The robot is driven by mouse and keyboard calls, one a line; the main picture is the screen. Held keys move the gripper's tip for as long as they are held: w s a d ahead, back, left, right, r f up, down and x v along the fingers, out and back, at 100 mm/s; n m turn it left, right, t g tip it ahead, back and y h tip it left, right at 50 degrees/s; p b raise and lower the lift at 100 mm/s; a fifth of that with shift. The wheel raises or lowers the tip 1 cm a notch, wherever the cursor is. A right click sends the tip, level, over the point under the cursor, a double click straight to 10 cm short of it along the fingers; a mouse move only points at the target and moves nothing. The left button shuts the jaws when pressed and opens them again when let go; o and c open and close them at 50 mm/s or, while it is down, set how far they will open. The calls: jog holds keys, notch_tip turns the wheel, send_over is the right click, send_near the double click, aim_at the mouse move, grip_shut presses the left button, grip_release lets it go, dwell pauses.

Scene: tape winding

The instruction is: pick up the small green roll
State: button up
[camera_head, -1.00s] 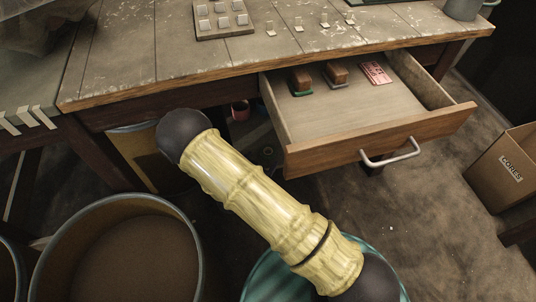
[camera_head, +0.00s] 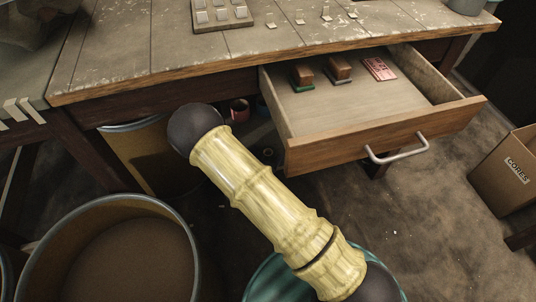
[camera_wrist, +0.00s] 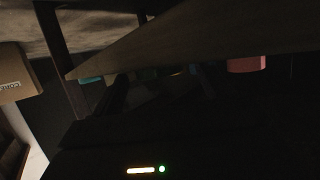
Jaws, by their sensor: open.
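My gripper (camera_wrist: 160,88) is open; its dark fingers are hard to make out in the shadow of the wrist view. In the head view it is hidden behind my arm, below the table. In the wrist view a dim, dark green patch (camera_wrist: 146,73) shows beyond the fingers, too dark to be sure it is the small green roll. A teal piece (camera_wrist: 91,78) shows to its left and a pink roll (camera_wrist: 246,64) to its right. I see nothing held between the fingers.
The wooden table (camera_head: 160,62) has an open drawer (camera_head: 345,102) holding two stamps and a pink ticket. A large drum (camera_head: 50,243) stands at lower left. A reddish roll (camera_head: 239,110) sits under the table. A cardboard box (camera_head: 506,172) stands at right.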

dwell(0.3)
jog(key=c, duration=1.1)
jog(key=shift+o, duration=0.2)
jog(key=shift+r, duration=0.1)
notch_tip(320, 180, up, 10)
jog(key=p, duration=0.8)
jog(key=shift+p, duration=0.4)
